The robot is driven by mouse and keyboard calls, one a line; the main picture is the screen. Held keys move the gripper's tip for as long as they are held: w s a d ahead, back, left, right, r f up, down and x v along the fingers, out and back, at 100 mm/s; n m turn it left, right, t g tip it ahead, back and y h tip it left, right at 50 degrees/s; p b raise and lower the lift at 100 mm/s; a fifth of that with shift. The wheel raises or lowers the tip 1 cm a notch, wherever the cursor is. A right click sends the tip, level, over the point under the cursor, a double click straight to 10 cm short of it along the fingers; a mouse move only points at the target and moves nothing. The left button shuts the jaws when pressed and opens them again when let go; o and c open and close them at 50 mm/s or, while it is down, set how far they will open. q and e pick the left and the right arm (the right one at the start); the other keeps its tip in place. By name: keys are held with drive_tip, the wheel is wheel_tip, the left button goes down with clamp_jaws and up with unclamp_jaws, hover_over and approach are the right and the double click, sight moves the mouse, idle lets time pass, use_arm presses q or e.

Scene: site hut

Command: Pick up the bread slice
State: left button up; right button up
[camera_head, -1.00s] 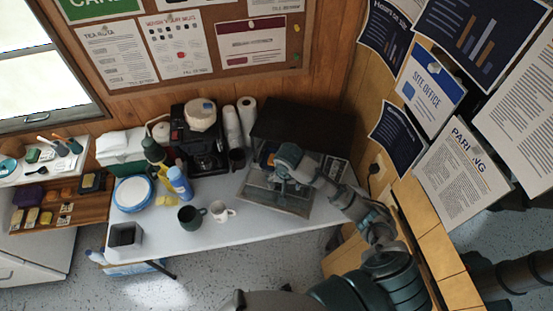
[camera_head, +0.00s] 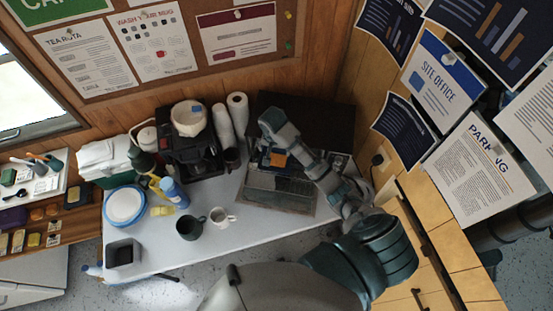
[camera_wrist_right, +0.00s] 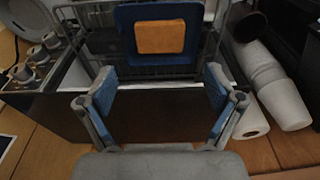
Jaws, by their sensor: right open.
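The bread slice (camera_head: 278,158) is a flat orange-brown square on a blue plate (camera_head: 265,160) at the mouth of the black toaster oven (camera_head: 313,122). In the right wrist view, the bread slice (camera_wrist_right: 161,36) lies flat on the blue plate (camera_wrist_right: 126,20), over the wire rack (camera_wrist_right: 95,14). My right gripper (camera_head: 268,145) is over the oven front, close to the bread. In the wrist view its blue-padded fingers (camera_wrist_right: 160,90) are apart, with nothing between them; the bread is beyond the tips. My left gripper is not in view.
The oven's glass door (camera_head: 280,192) is folded down over the white table (camera_head: 200,247). A coffee maker (camera_head: 197,160) and stacked paper cups (camera_head: 222,127) stand left of the oven. A dark mug (camera_head: 189,228) and a white mug (camera_head: 221,217) stand in front.

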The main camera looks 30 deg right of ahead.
hover_over(277, 159)
drive_tip(key=s+a, duration=0.2)
wheel_tip(277, 159, down, 4)
drive_tip(key=shift+w+d+f+b, duration=0.1)
drive_tip(key=shift+w+b, duration=0.05)
drive_tip(key=shift+b, duration=0.25)
drive_tip(key=shift+w+f, duration=0.25)
drive_tip(key=shift+f, duration=0.8)
drive_tip(key=shift+w+d+f+p, duration=0.1)
drive_tip(key=shift+d+f+p, duration=0.1)
drive_tip(key=shift+f+p, duration=0.15)
drive_tip(key=f, duration=0.1)
drive_tip(key=d+f, duration=0.1)
drive_tip(key=f, duration=0.1)
drive_tip(key=w+f, duration=0.1)
drive_tip(key=shift+d+f, duration=0.15)
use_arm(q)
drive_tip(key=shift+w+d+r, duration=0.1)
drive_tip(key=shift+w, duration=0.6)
use_arm(e)
drive_tip(key=shift+c, duration=0.4)
drive_tip(key=c, duration=0.6)
